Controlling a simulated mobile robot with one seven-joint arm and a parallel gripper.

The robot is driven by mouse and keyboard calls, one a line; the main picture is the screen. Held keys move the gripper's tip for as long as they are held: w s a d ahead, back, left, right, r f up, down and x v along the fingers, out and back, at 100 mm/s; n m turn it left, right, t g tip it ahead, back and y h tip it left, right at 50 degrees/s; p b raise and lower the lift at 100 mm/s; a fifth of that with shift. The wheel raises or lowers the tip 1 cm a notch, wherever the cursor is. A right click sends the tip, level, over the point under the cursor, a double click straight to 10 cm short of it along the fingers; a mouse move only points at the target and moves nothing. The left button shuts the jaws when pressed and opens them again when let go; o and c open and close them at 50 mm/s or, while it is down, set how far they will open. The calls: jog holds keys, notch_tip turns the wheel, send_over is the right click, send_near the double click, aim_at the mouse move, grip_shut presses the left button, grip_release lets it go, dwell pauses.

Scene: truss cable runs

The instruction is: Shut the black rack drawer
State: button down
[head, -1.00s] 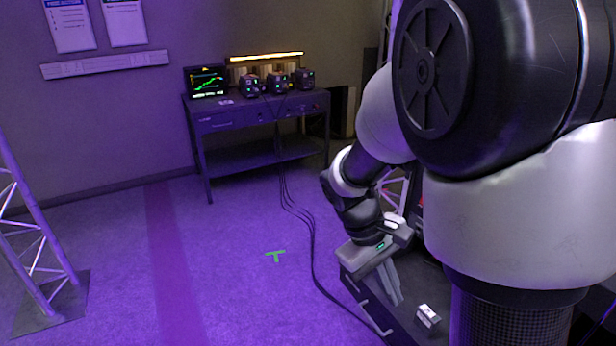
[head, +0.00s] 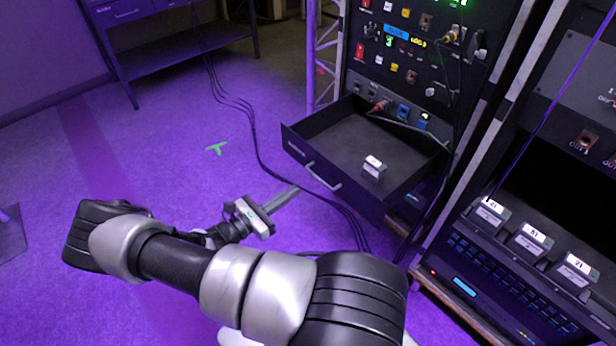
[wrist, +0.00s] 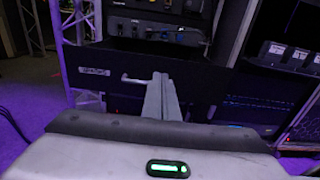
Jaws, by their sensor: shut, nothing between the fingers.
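The black rack drawer (head: 295,149) is pulled out of the rack in the head view. Its front panel carries a silver bar handle (head: 322,176). A small white-topped block (head: 374,168) lies inside on the drawer floor. In the wrist view the drawer front (wrist: 100,71) faces me, with its handle (wrist: 134,79) left of my fingers. My gripper (head: 290,194) is shut and empty, in front of the drawer and pointing towards its front. In the wrist view my gripper (wrist: 160,82) overlaps the panel right of the handle; I cannot tell whether it touches.
The rack (head: 400,60) holds panels with plugs and switches above the drawer. A second rack at right carries several labelled blocks (head: 490,212) on a shelf. Black cables (head: 254,140) run across the floor near the drawer. A workbench (head: 165,50) stands at the back left.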

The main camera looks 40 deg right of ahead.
aim_at(333, 165)
jog(key=d, duration=0.4)
jog(key=d+b, duration=0.1)
jog(key=d, duration=0.4)
jog(key=w+d, duration=0.1)
jog(key=d, duration=0.4)
jog(key=shift+b, duration=0.4)
jog(key=shift+d, duration=0.1)
